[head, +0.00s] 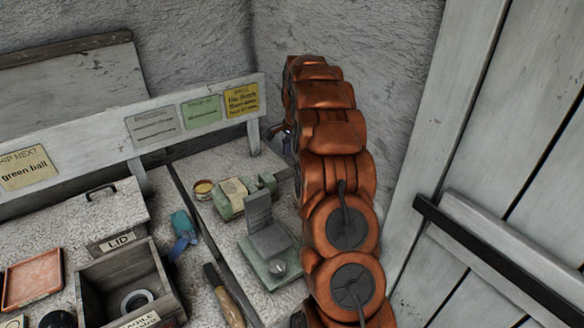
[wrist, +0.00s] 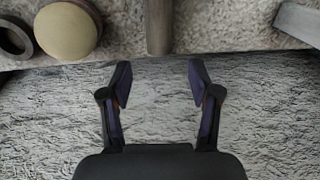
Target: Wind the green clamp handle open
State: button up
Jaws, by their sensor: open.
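In the wrist view my gripper (wrist: 158,76) is open, with nothing between its two fingertips. Rough grey plaster shows behind it, and the fingertips point toward a pale shelf edge. In the head view my orange arm hides most of the gripper; only a small dark part shows at the arm's left edge. I cannot make out a clamp handle for certain. A pale green device (head: 232,206) with a label sits on the bench, left of the arm. A teal item (head: 183,226) lies farther left. Neither is clearly the clamp.
A grey-green device with a knob (head: 278,267), a wooden box (head: 163,277) and a tin (head: 203,188) are on the bench. A plank door (head: 500,150) stands right.

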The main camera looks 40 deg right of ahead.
aim_at(293, 171)
jog(key=f, duration=0.2)
jog(key=f+p, duration=0.1)
jog(key=f, duration=0.1)
jog(key=f+p, duration=0.1)
jog(key=f, duration=0.1)
jog(key=shift+w+f, duration=0.35)
jog(key=shift+c, duration=0.4)
jog(key=c, duration=1.1)
jog(key=shift+s+f+t+b, duration=0.15)
jog(key=shift+t+b, duration=0.25)
jog(key=shift+b, duration=0.6)
jog(key=t+b, duration=0.2)
jog(key=b, duration=0.1)
jog(key=shift+s+a+f, duration=0.1)
jog(key=shift+f, duration=0.05)
jog(key=t+b, duration=0.3)
jog(key=b, duration=0.2)
jog(key=shift+s, duration=0.15)
